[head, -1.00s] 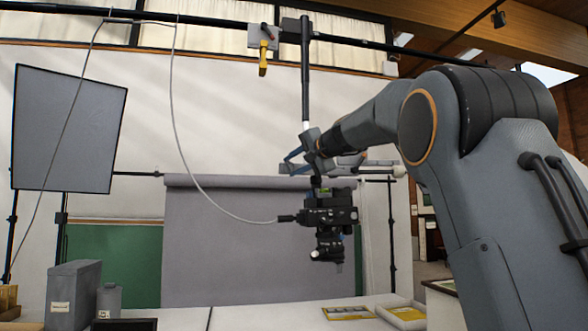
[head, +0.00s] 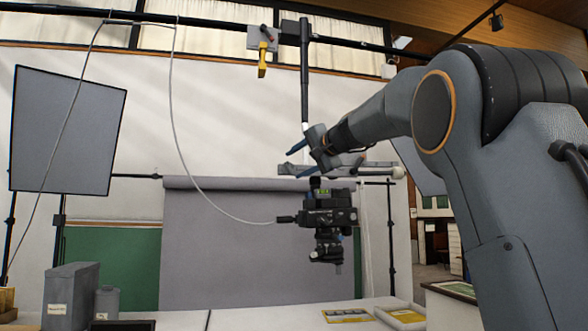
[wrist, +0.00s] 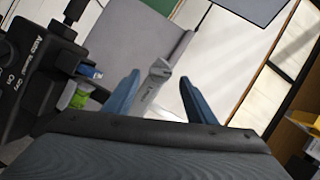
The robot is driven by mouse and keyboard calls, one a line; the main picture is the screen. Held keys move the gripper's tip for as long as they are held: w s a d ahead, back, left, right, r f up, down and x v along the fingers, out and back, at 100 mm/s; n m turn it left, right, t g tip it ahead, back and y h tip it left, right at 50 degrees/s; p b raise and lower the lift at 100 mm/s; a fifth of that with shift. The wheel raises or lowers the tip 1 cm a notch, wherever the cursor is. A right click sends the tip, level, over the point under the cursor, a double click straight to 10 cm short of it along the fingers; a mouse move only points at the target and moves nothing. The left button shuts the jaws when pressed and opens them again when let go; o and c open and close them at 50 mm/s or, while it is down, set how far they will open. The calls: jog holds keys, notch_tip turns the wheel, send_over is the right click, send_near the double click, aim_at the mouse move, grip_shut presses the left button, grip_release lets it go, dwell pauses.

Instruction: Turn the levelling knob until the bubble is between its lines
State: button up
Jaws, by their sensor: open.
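A black camera head (head: 330,217) hangs below the overhead column, and a small bright green level vial (head: 325,191) shows on its top. In the wrist view the green vial (wrist: 80,97) is at the left beside a blue knob-like part (wrist: 90,72); I cannot tell if this is the levelling knob. The bubble and its lines are too small to read. My gripper (head: 298,141) is open above the camera head, its blue fingers pointing left. In the wrist view my gripper (wrist: 158,88) has a pale grey lettered part (wrist: 154,84) showing between its fingers, with no contact visible.
A pale horizontal arm (head: 350,170) lies just below my gripper. A grey cable (head: 205,190) loops to the camera head. A yellow-handled clamp (head: 262,60) hangs on the top rail. A white table (head: 265,317) holds boxes at left and framed items at right.

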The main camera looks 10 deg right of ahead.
jog(key=shift+b+v, duration=0.5)
jog(key=shift+v, duration=2)
